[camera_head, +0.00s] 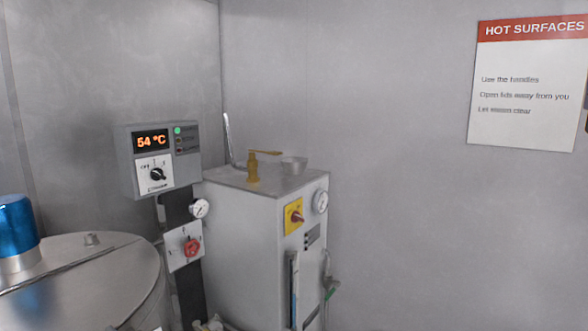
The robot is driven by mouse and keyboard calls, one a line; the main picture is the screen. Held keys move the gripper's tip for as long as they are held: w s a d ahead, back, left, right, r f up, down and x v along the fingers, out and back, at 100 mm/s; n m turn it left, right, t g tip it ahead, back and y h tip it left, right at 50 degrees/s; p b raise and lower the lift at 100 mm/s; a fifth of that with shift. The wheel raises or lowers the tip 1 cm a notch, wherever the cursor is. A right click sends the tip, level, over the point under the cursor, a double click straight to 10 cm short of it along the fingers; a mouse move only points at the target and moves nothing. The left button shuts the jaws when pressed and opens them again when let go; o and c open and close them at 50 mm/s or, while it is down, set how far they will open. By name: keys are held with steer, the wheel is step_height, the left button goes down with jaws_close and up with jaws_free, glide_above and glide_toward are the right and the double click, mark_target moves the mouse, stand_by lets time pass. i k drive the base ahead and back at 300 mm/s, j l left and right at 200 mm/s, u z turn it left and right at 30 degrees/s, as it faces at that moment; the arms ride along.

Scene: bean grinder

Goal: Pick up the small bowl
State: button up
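My gripper is not in view.
A control box (157,160) reading 54 °C is further left. A lidded vessel (90,275) with a blue motor (16,228) fills the lower left.

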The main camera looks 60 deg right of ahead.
mark_target(292, 165)
steer(key=i+l+z, duration=0.15)
steer(key=z, duration=1.9)
steer(key=i+j+z, duration=0.2)
steer(key=i+j, duration=0.85)
steer(key=i, duration=0.05)
